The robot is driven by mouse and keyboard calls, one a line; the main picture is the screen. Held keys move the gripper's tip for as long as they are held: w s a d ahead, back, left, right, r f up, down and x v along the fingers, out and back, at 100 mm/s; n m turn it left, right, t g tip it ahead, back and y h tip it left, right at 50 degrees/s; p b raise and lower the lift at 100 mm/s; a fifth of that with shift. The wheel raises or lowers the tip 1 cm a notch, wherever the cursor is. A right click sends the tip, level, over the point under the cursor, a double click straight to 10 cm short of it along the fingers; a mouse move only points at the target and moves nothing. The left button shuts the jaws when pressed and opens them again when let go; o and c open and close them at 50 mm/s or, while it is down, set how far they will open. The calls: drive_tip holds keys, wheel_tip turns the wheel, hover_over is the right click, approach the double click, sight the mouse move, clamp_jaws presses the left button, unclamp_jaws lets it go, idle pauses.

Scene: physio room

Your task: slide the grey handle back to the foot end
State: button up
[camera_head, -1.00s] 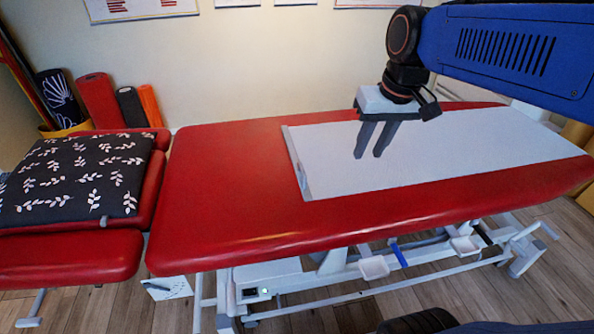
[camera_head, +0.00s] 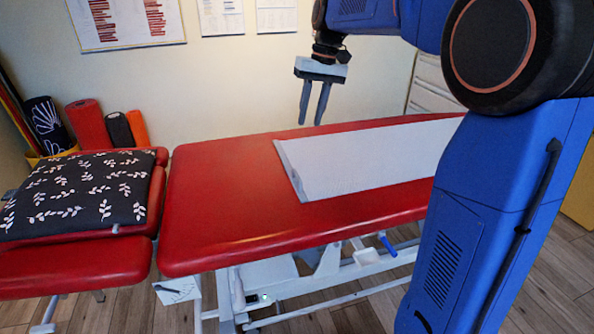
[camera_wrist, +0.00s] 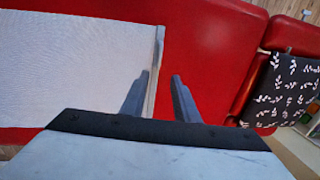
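The grey handle (camera_head: 290,172) is a thin strip along the left end of a white sheet (camera_head: 370,158) lying on the red couch (camera_head: 220,200). In the wrist view the handle (camera_wrist: 157,60) runs between my two fingers in the picture, beside the white sheet (camera_wrist: 75,70). My gripper (camera_head: 311,123) is open and empty, fingers pointing down, near the couch's far edge in the head view. It seems to be above the handle and apart from it; the exact height is hard to tell. My arm hides the sheet's right end.
A black leaf-patterned cushion (camera_head: 80,195) lies on the couch's separate left section. Coloured rolls (camera_head: 88,125) stand by the wall behind it. A blue lever (camera_head: 387,245) shows under the couch. The red surface left of the handle is clear.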

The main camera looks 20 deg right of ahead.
drive_tip(key=a+f, duration=0.1)
drive_tip(key=f, duration=0.4)
drive_tip(key=a+f, duration=0.1)
drive_tip(key=f, duration=0.5)
drive_tip(key=a+f, duration=0.1)
drive_tip(key=f, duration=0.4)
drive_tip(key=shift+a+f, duration=0.15)
drive_tip(key=shift+f, duration=0.25)
clamp_jaws()
